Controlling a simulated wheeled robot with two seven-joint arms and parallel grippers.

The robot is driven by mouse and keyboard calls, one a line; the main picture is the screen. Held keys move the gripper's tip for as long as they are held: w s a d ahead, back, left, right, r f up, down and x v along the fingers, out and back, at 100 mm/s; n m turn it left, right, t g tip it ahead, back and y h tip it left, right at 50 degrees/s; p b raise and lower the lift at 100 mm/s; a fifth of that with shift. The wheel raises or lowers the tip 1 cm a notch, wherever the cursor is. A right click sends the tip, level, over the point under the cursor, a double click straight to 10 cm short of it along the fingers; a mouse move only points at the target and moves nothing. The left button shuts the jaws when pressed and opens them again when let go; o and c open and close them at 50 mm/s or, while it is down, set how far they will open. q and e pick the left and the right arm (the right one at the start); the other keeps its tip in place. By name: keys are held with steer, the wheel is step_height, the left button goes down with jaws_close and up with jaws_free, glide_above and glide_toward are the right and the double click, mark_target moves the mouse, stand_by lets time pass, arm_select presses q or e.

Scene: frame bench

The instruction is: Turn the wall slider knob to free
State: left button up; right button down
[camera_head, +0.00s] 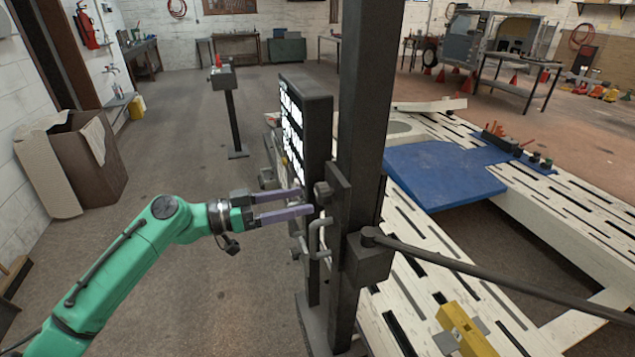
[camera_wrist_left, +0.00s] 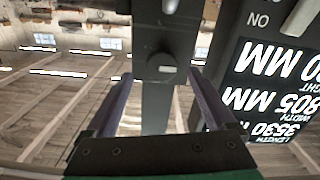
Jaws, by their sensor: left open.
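A dark knob (camera_head: 322,192) sits on the black post beside the sign panel in the head view. It is probably the same as the small grey round-ended knob (camera_wrist_left: 160,67) in the wrist view. My left gripper (camera_head: 307,201) is open, its two purple fingers pointing right toward the post, just left of the knob. In the wrist view, the left gripper (camera_wrist_left: 160,78) has its fingers on either side of the knob in the picture, with gaps on both sides. I cannot tell the knob's setting or its exact distance from the fingertips. My right gripper is not in view.
The black sign panel (camera_head: 318,125) with white lettering stands close to the fingers. A bent grey handle (camera_head: 318,238) is just below them. A tall black column (camera_head: 365,90) and a white slotted frame bench (camera_head: 560,205) are to the right. Open floor lies left.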

mark_target(317, 197)
arm_select(q)
steer(key=x, duration=0.2)
steer(key=p+x, duration=0.1)
steer(key=x, duration=0.1)
steer(key=shift+w+d+r, duration=0.1)
steer(key=shift+w, duration=0.25)
steer(key=shift+d, duration=0.4)
steer(key=shift+s, duration=0.1)
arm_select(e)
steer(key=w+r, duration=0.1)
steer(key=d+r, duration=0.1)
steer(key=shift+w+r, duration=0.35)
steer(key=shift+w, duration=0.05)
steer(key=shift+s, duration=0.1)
arm_select(q)
steer(key=shift+f, duration=0.2)
steer(key=c, duration=1.4)
